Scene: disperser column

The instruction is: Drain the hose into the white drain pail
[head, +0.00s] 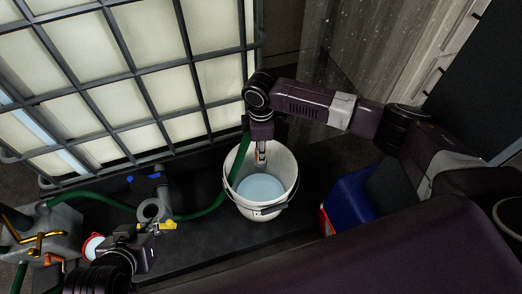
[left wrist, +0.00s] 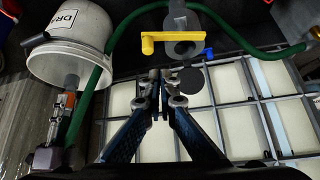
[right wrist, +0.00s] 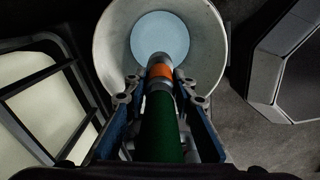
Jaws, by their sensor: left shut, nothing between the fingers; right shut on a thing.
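The white drain pail (head: 283,203) stands upright on the dark floor tray; its label shows partly in the left wrist view (left wrist: 88,22). A pale blue surface that looks like liquid (right wrist: 160,39) covers its bottom. My right gripper (head: 260,152) is over the pail, shut on the green hose (right wrist: 160,128). The hose's metal end with an orange band (right wrist: 160,73) points down into the pail. My left gripper (left wrist: 165,78) is shut and empty, just short of a grey valve (left wrist: 181,20) with a yellow handle (left wrist: 175,42), apart from it.
A caged tote (head: 120,75) stands behind the pail. A blue container (head: 350,197) is right of the pail. A grey fitting with orange handles (head: 45,237) is at the far left. The green hose (head: 110,201) runs along the tray. Bare tray (head: 205,240) lies between valve and pail.

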